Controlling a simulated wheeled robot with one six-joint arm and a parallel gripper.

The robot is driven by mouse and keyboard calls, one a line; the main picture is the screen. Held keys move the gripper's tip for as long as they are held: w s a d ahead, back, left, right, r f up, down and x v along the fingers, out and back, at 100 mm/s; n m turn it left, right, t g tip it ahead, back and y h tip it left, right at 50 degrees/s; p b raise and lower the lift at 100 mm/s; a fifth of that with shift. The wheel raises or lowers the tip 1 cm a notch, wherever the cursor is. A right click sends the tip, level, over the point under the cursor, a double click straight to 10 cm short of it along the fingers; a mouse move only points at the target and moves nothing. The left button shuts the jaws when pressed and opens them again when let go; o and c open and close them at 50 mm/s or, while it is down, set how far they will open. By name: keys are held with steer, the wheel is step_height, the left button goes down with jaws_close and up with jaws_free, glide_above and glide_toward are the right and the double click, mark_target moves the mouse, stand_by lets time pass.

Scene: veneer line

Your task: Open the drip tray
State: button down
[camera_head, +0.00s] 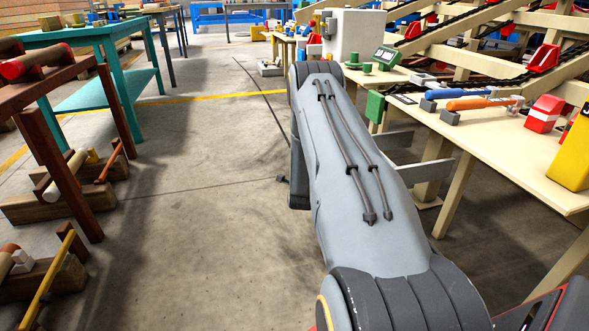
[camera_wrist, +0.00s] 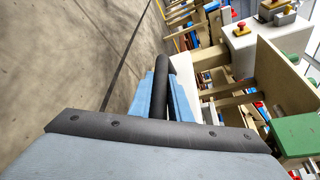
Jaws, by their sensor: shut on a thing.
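My gripper (camera_wrist: 163,100) shows in the wrist view, its blue fingers closed on either side of a dark round bar (camera_wrist: 162,72). The bar looks like a handle and runs away from the dark mounting plate of my gripper. A pale panel (camera_wrist: 190,72) stands just right of the bar; I cannot tell for sure whether it is the drip tray's front. In the head view my arm hides my gripper, the bar and most of the tray area. Two grey plates (camera_head: 425,172) stick out behind my arm under the cream table, and I cannot tell whether they belong to the tray.
The cream table (camera_head: 500,150) on the right carries a blue-handled tool (camera_head: 458,93), an orange-handled tool (camera_head: 480,103) and a red-and-white block (camera_head: 544,114). A brown rack (camera_head: 60,150) stands left. The floor (camera_head: 190,230) between is clear.

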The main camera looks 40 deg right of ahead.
steer(key=shift+w+a, duration=0.15)
steer(key=shift+a, duration=0.1)
steer(key=c, duration=1.6)
jaws_free()
steer(key=shift+c, duration=0.2)
steer(key=p+v, duration=0.3)
steer(key=v, duration=0.5)
steer(key=shift+w+a+r, duration=0.1)
steer(key=shift+w, duration=0.05)
